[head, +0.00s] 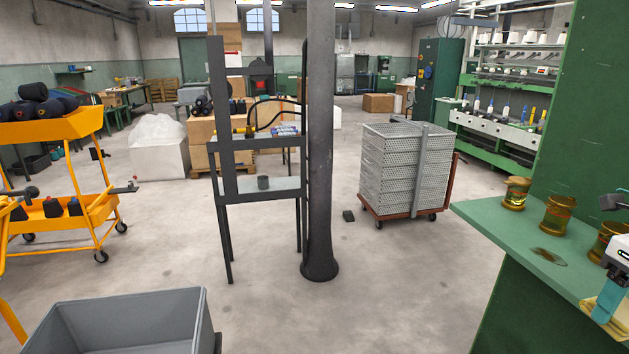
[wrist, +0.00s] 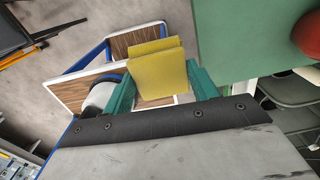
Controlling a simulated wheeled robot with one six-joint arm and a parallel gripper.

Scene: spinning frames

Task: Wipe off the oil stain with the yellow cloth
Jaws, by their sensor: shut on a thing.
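The oil stain (head: 549,257) is a dark brown patch on the green ledge (head: 490,215) at the right of the head view. My gripper (head: 606,306), with teal fingers, is at the right edge of that view, in front of and to the right of the stain. It is shut on the yellow cloth (head: 592,304), whose lower part shows near the ledge's front edge; I cannot tell whether it touches the ledge. In the wrist view the folded cloth (wrist: 158,70) sticks out between the teal fingers (wrist: 160,92). The stain is not seen there.
A grey bin (head: 120,305) stands lower left.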

